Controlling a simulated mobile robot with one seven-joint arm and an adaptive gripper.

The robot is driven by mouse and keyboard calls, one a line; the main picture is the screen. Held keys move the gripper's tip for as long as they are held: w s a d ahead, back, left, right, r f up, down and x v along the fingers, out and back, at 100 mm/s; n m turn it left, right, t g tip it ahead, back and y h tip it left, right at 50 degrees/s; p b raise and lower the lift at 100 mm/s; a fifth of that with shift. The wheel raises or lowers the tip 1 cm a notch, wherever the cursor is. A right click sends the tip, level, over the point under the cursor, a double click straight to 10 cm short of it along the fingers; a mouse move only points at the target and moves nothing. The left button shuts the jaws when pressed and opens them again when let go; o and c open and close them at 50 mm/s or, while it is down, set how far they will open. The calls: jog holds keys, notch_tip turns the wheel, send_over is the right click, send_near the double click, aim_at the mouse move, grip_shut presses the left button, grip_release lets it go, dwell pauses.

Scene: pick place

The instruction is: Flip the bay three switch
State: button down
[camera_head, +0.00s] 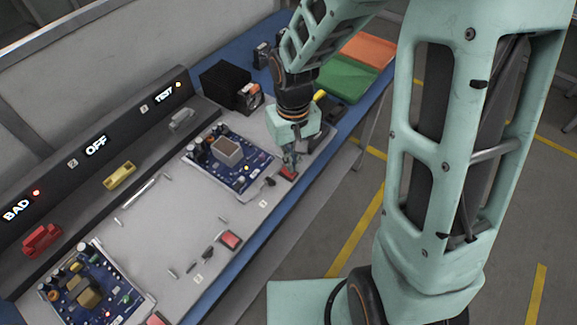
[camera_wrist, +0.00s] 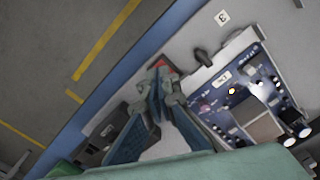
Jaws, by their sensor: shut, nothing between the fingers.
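A label with a 3 (camera_wrist: 222,17) lies on the light bench top in the wrist view. Close to it is a small black knob-like part (camera_wrist: 203,56), also visible in the head view (camera_head: 269,181). Beside that is a red switch-like block (camera_head: 288,173), mostly hidden behind my fingertips in the wrist view (camera_wrist: 161,65). Which of these is the bay three switch, I cannot tell for certain. My gripper (camera_head: 290,160) points down with its tips at the red block; contact is unclear. In the wrist view its fingers (camera_wrist: 160,82) meet, shut and empty.
A blue circuit board (camera_head: 235,163) lies left of my gripper, another (camera_head: 92,290) at front left. The back panel shows BAD (camera_head: 16,211), OFF (camera_head: 96,145) and TEST (camera_head: 163,95). Black bin (camera_head: 226,82) and green tray (camera_head: 348,78) stand behind.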

jog(key=shift+r+p, duration=1.55)
jog(key=shift+r, duration=0.75)
